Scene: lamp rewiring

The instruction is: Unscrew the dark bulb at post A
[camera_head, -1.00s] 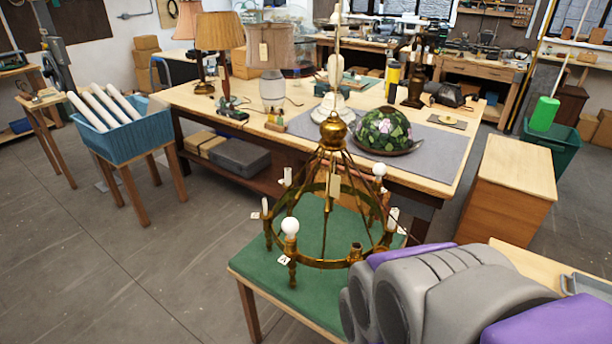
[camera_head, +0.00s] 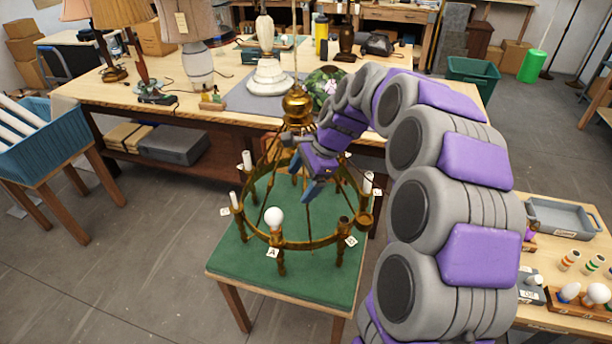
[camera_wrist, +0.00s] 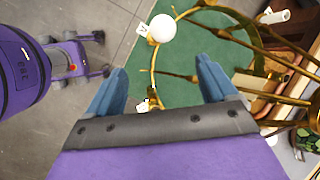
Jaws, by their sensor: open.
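The bulb at post A (camera_head: 274,217) is a white globe standing upright on the near rim of the brass chandelier (camera_head: 314,240), above a tag marked A (camera_head: 272,253). It also shows in the wrist view as a white globe (camera_wrist: 163,28) beyond the fingertips, by a tag. My gripper (camera_head: 313,189) hangs over the inside of the ring, behind and to the right of that bulb and apart from it.
The chandelier stands over a green-topped table (camera_head: 230,262). Its slanting brass arms surround my gripper. Candle-like sleeves (camera_head: 247,161) rise from other posts. A side table at right holds a grey tray (camera_head: 562,218) and several bulbs (camera_head: 597,293).

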